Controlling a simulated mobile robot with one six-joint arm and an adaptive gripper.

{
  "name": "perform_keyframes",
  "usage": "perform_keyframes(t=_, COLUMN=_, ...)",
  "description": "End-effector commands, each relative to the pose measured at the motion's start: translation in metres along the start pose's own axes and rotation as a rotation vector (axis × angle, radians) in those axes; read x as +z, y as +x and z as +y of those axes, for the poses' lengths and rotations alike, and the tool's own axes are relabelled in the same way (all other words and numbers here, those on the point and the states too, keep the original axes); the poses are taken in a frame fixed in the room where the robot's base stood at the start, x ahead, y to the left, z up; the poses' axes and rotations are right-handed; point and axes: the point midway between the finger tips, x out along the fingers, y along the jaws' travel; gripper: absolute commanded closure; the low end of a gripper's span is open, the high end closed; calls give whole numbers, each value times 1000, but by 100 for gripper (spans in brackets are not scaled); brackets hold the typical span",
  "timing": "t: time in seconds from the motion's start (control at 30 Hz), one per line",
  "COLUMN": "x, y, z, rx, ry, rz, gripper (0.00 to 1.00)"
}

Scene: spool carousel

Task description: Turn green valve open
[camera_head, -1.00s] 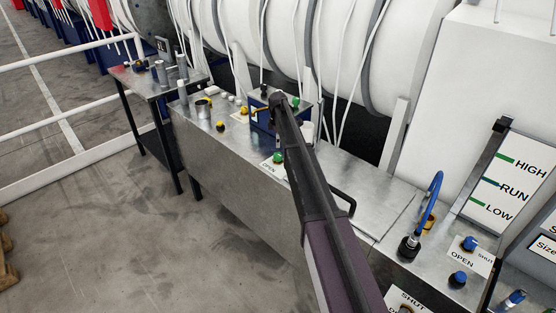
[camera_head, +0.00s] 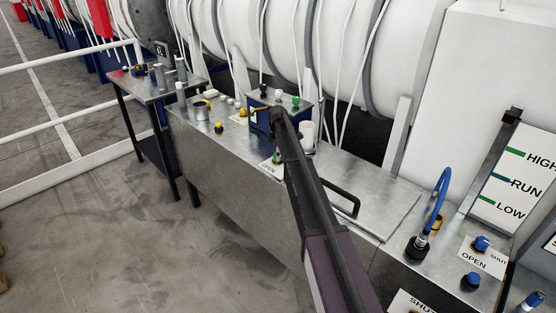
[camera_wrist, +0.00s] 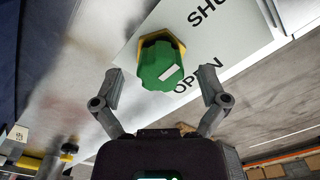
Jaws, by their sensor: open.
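The green valve (camera_wrist: 160,66) is a green knob with a white bar mark on a yellow base. It sits on a white plate (camera_wrist: 222,38) printed SHUT and OPEN, and the white bar points toward OPEN. My gripper (camera_wrist: 162,88) is open, with one finger on each side of the knob's near end, apart from it as far as I can tell. In the head view the green valve (camera_head: 277,159) is partly hidden by my arm, beside the OPEN label. My gripper's fingers are not clear there.
A blue box (camera_head: 260,119) with small knobs, one green, stands behind the valve. A black handle (camera_head: 345,200) and a blue hose (camera_head: 441,196) rise from the metal bench (camera_head: 235,160) to the right. White spools line the back. Floor in front is clear.

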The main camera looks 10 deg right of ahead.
Motion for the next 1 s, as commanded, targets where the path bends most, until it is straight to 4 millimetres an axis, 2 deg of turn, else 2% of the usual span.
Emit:
perform_keyframes(t=0.17, x=-2, y=7, z=0, rx=0, ry=-1, rz=0, gripper=7)
perform_keyframes(t=0.57, x=-2, y=8, z=0, rx=0, ry=-1, rz=0, gripper=7)
perform_keyframes(t=0.83, x=-2, y=8, z=0, rx=0, ry=-1, rz=0, gripper=87)
perform_keyframes(t=1.0, x=-1, y=8, z=0, rx=0, ry=0, rz=0, gripper=89)
